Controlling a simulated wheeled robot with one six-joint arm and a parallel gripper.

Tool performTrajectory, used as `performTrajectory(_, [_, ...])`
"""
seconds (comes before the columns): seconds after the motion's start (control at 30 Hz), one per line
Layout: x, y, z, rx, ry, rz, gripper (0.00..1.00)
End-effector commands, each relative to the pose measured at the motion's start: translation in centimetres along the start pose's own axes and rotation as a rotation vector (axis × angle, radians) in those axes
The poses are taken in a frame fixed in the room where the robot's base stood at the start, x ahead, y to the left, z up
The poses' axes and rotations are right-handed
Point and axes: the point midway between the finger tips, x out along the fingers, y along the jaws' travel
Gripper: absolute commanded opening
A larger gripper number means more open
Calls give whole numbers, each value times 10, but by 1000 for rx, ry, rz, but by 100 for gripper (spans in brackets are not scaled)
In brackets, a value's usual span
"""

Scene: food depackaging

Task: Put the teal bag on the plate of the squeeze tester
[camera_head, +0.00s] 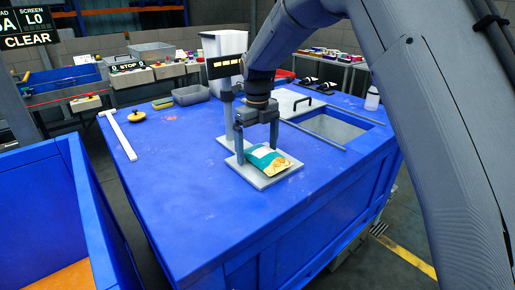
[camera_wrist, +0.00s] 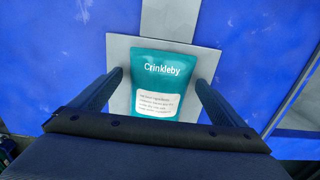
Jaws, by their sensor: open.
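The teal bag (camera_head: 264,157) lies flat on the grey plate (camera_head: 256,181) of the squeeze tester (camera_head: 228,110). In the wrist view the bag (camera_wrist: 162,88) shows its "Crinkleby" print and a white label, with bare plate (camera_wrist: 121,50) around it. In the head view its near right end looks yellow and orange. My gripper (camera_head: 257,143) is just above the bag. Its fingers stand apart on either side of the bag in the wrist view, with a gap between each finger and the bag. The bag's lower end is hidden behind my gripper's body there.
The tester's column and small display (camera_head: 224,67) stand close behind my gripper. A rectangular opening (camera_head: 333,127) and a grey lid with a handle (camera_head: 290,103) lie to the right. A grey tub (camera_head: 191,95) is at the back left. The blue table's front left (camera_head: 185,200) is clear.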

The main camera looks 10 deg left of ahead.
Motion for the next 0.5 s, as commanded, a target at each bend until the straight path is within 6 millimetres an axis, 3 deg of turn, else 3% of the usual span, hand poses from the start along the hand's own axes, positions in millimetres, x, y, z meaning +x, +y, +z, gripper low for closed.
performTrajectory(0.23, [-20,-1,1,0,-4,-2,95])
performTrajectory(0.5, [-74,-1,2,-1,-4,-2,95])
